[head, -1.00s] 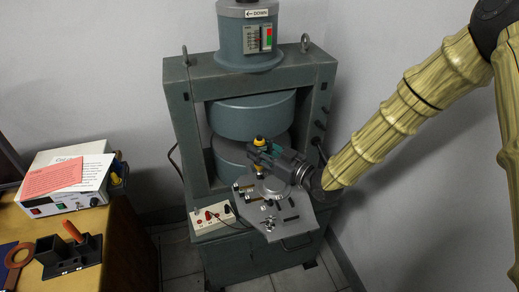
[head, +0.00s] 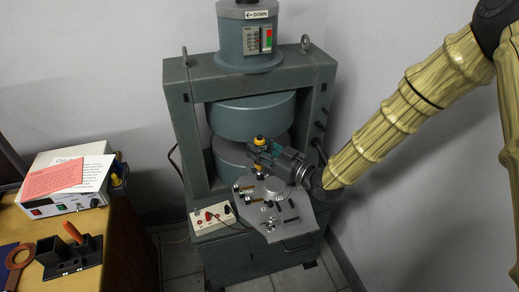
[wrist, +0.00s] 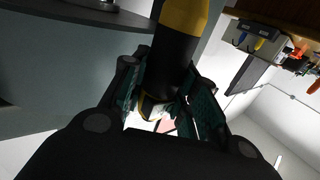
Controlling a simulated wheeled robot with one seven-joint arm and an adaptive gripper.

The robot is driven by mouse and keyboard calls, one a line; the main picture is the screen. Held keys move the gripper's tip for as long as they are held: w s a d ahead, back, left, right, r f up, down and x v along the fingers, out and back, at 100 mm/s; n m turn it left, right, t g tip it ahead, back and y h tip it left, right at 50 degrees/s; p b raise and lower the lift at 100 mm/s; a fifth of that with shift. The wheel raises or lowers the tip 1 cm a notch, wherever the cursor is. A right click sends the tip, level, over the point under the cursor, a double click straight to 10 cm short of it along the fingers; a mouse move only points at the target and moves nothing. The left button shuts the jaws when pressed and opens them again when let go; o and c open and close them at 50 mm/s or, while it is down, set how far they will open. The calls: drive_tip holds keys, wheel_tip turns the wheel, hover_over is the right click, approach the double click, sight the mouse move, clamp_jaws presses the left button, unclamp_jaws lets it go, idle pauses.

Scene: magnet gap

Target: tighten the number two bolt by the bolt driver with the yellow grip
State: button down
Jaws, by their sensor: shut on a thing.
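The bolt driver with the yellow grip (head: 259,140) stands roughly upright over the steel plate at the front of the machine. Yellow shows above and below my gripper (head: 264,154). In the wrist view the driver's yellow and black grip (wrist: 184,18) passes between the finger pads of my gripper (wrist: 168,108), which is shut on it. The driver's lower end is near the back of the plate (head: 298,222); whether it touches a bolt cannot be told. Several small fittings and labels lie on the plate, too small to read, so the number two bolt cannot be picked out.
The round magnet poles (head: 252,122) and green frame (head: 190,130) stand close behind my gripper. A white switch box (head: 212,217) sits left of the plate. At far left, a desk holds a power supply (head: 62,205) and a black holder with an orange-handled tool (head: 73,231).

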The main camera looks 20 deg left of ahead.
sight(260, 136)
drive_tip(key=shift+r+p, duration=1.3)
drive_tip(key=shift+r, duration=1.4)
